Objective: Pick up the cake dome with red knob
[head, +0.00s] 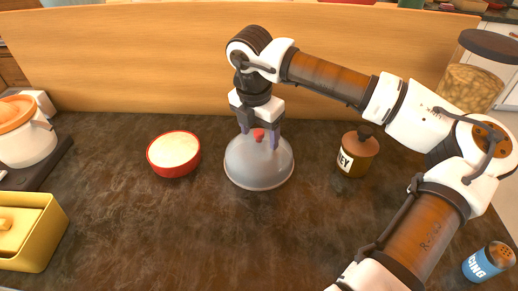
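The cake dome (258,168) is a translucent grey dome with a red knob (259,135) on top. It stands on the dark countertop near the middle of the head view. My gripper (260,141) points down over it from above. Its two fingers are apart, one on each side of the red knob. A gap seems to show between the knob and the fingers, but contact is hard to judge at this size. The dome appears upright and resting on the counter.
A brown jar (357,153) stands to the right. A yellow box (30,232), a white pot with orange lid (24,134) and a blue shaker (488,262) stand further out. A wooden panel (160,60) rises behind. The front counter is clear.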

